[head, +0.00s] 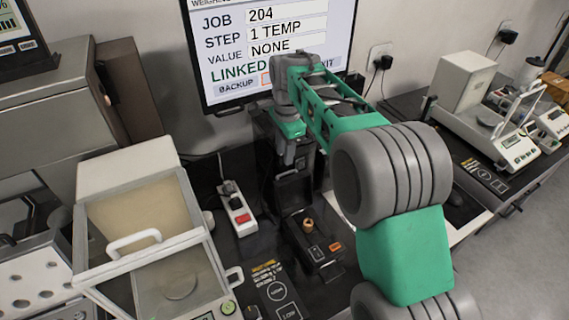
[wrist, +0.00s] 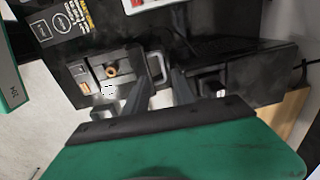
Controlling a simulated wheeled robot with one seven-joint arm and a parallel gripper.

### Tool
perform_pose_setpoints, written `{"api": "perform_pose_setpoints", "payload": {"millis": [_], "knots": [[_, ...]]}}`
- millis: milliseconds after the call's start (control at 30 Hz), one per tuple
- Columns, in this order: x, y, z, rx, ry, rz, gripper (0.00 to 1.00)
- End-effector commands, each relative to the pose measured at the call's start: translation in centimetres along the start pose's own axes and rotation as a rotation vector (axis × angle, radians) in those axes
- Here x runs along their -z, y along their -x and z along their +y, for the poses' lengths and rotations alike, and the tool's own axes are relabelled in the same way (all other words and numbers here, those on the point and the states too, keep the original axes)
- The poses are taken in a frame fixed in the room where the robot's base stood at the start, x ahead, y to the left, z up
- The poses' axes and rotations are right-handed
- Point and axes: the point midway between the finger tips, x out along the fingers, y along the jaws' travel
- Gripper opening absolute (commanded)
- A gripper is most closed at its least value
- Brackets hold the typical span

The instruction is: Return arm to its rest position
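My green and grey arm reaches from the lower right of the head view up to a bend in front of the monitor, then turns down toward the dark bench. My gripper (head: 291,172) hangs low over the bench, below the screen and behind the small black device with a brass knob (head: 308,226). Its fingers are dark against dark in the head view. In the wrist view the gripper (wrist: 168,78) shows its green body and narrow fingers; their gap is unclear. The device's brass knob also shows there (wrist: 111,70), left of the fingers. I see nothing clearly held.
A monitor (head: 272,45) stands behind the arm. A glass-fronted balance (head: 125,250) stands at left, a power strip (head: 238,210) between it and the gripper. Another balance (head: 490,115) stands at right. A black device (wrist: 235,85) lies right of the fingers. Open floor shows at far right.

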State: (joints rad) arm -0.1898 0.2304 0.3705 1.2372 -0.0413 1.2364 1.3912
Motion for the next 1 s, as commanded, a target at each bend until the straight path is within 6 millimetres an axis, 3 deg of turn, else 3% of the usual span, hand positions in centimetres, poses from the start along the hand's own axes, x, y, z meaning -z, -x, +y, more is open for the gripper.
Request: {"api": "perform_pose_setpoints", "payload": {"millis": [433,567,667,800,1000], "knots": [[0.0,0.6,0.1,0.001,0.005,0.000,0.31],[0.4,2.0,1.9,0.023,0.091,0.008,0.31],[1.0,3.9,5.2,0.058,0.247,0.027,0.31],[1.4,5.6,11.2,0.107,0.518,0.078,0.31],[1.0,5.0,20.1,0.143,0.899,0.180,0.31]]}}
